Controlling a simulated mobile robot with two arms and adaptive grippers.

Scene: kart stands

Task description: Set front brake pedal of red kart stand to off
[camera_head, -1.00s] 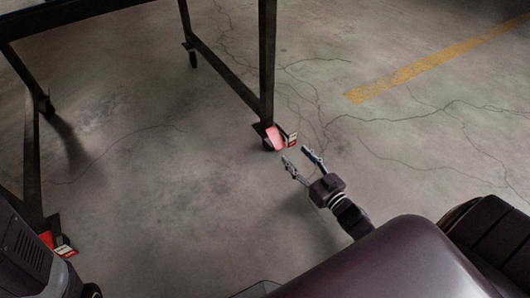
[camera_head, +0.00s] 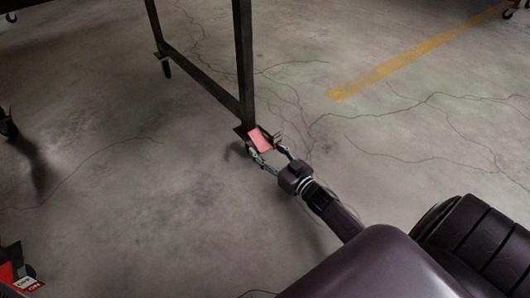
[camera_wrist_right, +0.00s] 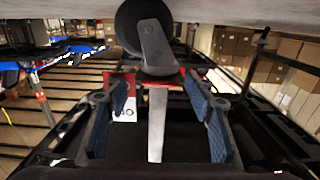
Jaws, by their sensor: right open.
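The dark metal leg of the kart stand (camera_head: 245,70) ends in a caster with a red brake pedal (camera_head: 260,139). My right gripper (camera_head: 268,152) is open at this pedal, close to the floor, with its fingertips on either side of the pedal's near end. In the right wrist view, the red pedal (camera_wrist_right: 176,78) shows beside the caster wheel (camera_wrist_right: 135,28). A white label is partly behind a finger. A pale metal strip (camera_wrist_right: 157,125) lies between the open finger pads. I cannot tell whether they touch anything. My left gripper is not in view.
Another red pedal with a white and red label (camera_head: 28,284) shows at the lower left on a second caster. The concrete floor right of the stand is clear, with a yellow line (camera_head: 400,60). Shelves with boxes (camera_wrist_right: 285,60) stand behind in the right wrist view.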

